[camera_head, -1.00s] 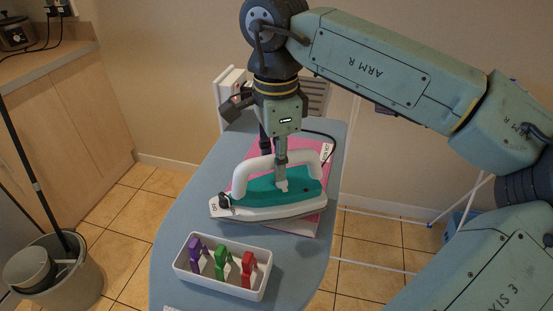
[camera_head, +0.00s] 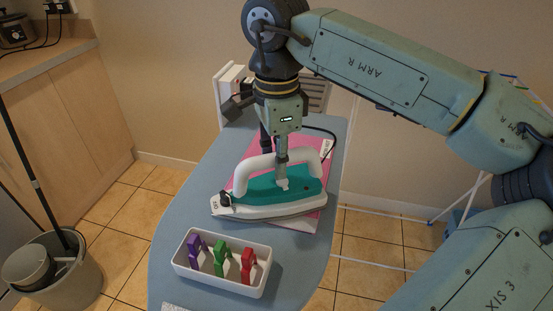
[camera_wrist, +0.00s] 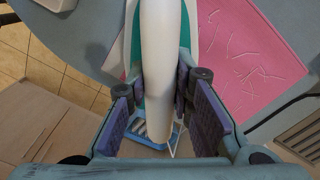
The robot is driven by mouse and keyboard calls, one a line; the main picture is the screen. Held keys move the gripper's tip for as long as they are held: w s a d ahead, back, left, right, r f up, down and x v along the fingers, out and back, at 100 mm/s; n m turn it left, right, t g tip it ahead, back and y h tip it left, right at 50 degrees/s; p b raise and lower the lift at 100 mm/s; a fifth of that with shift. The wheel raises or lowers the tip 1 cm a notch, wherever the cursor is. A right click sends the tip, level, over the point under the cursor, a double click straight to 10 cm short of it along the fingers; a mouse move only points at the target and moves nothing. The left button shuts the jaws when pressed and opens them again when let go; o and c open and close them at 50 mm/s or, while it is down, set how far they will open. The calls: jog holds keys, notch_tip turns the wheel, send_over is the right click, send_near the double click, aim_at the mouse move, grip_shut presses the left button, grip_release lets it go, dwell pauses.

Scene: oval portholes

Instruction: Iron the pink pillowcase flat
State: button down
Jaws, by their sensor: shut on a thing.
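The iron (camera_head: 270,192), teal and white with a white handle, is on the pink pillowcase (camera_head: 312,160), which lies on the blue ironing board (camera_head: 190,215). My gripper (camera_head: 283,160) is shut on the iron's handle from above. In the wrist view, the pads of my gripper (camera_wrist: 158,100) stand on both sides of the white handle (camera_wrist: 160,60). The pillowcase (camera_wrist: 245,60) there shows pale crease lines to the right of the iron. The iron hides much of the pillowcase; I cannot tell whether its sole touches the cloth.
A white tray (camera_head: 183,263) with purple, green and red clips stands on the board in front of the iron. A dark cord (camera_head: 334,140) runs behind the iron. A grey bucket (camera_head: 75,285) is on the floor at left. The board's left side is clear.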

jog(key=shift+w+d+r+p, duration=0.15)
jog(key=shift+w+d, duration=0.1)
jog(key=shift+w, duration=0.45)
jog(key=shift+w+d+r+p, duration=0.1)
jog(key=shift+w+d+p, duration=0.1)
jog(key=shift+w, duration=0.5)
jog(key=shift+w+d+f+p, duration=0.1)
jog(key=shift+w+d, duration=0.15)
jog(key=shift+w, duration=0.4)
jog(key=shift+w+d+f+p, duration=0.1)
jog(key=shift+w+d+p, duration=0.1)
jog(key=shift+w, duration=0.4)
jog(key=shift+w+d+p, duration=0.1)
jog(key=shift+w+d, duration=0.15)
jog(key=shift+w, duration=0.4)
jog(key=w+d+p, duration=0.2)
jog(key=w, duration=0.5)
jog(key=shift+d, duration=0.15)
jog(key=w+d, duration=0.2)
jog(key=w, duration=0.5)
jog(key=shift+d, duration=0.25)
jog(key=shift+s, duration=0.15)
